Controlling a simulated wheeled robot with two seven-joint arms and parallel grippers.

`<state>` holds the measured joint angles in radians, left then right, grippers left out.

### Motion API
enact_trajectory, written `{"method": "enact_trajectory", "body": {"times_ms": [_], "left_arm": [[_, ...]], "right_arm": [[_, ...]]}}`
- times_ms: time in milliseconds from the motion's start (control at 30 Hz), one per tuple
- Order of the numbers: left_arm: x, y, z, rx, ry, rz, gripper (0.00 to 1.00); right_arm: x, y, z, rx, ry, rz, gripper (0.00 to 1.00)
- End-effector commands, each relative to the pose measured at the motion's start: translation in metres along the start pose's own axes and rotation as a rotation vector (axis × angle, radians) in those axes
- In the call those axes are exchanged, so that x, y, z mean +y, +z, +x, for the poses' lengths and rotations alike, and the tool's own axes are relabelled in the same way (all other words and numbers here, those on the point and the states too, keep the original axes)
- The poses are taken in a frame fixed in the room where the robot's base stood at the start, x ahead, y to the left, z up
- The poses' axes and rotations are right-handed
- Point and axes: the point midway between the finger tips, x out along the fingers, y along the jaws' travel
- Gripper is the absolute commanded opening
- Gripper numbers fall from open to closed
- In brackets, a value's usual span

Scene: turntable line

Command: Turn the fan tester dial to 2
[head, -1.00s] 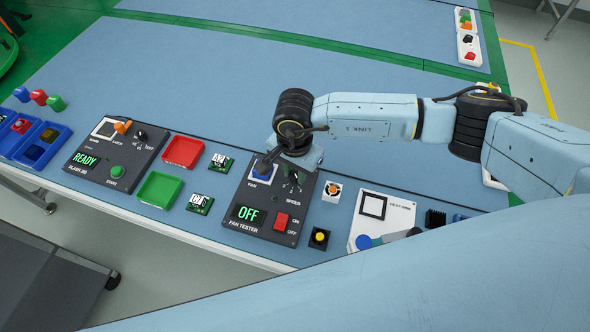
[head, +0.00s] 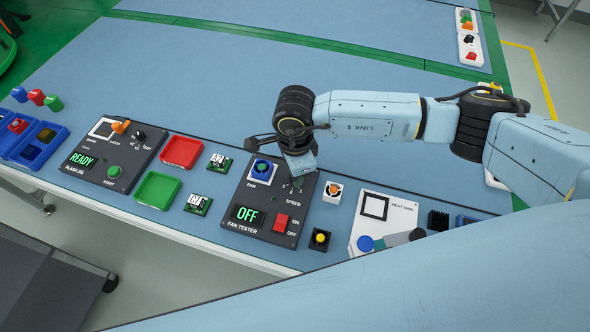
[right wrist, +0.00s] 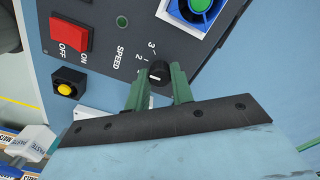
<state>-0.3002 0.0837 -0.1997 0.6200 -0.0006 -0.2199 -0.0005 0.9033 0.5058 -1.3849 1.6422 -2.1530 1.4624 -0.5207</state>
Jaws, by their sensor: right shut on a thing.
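The fan tester (head: 240,220) is a dark panel with a green OFF display (head: 247,214) and a red ON/OFF switch (head: 281,223). A blue fan (head: 262,170) sits in its white square at the top. In the right wrist view the black speed dial (right wrist: 159,71) stands between the two green fingers of my right gripper (right wrist: 159,82), which is shut on it. The numbers 3 and 2 show beside the dial; its exact setting is hard to tell. In the head view the gripper (head: 297,180) largely hides the dial. My left gripper is not in view.
A red tray (head: 182,151), a green tray (head: 158,190) and the flashing panel (head: 110,158) lie left.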

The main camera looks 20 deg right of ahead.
Motion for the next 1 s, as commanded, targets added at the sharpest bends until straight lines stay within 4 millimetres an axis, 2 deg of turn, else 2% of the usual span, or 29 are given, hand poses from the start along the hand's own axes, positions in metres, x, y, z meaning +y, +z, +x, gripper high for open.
{"method": "enact_trajectory", "body": {"times_ms": [533,567,700,733,1000], "left_arm": [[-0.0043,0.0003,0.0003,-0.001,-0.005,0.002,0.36],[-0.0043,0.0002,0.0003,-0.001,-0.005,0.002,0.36],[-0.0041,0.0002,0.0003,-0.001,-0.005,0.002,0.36],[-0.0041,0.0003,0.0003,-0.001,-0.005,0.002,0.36],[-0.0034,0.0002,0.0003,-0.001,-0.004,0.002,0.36]], "right_arm": [[-0.0004,-0.0009,-0.0004,0.002,-0.001,0.031,0.0],[-0.0004,-0.0009,-0.0004,0.002,-0.001,0.031,0.24],[-0.0004,-0.0007,-0.0003,0.001,-0.001,0.031,0.43],[-0.0004,-0.0007,-0.0003,0.001,-0.001,0.031,0.45],[-0.0003,-0.0003,-0.0009,0.0,-0.001,0.03,0.45]]}}
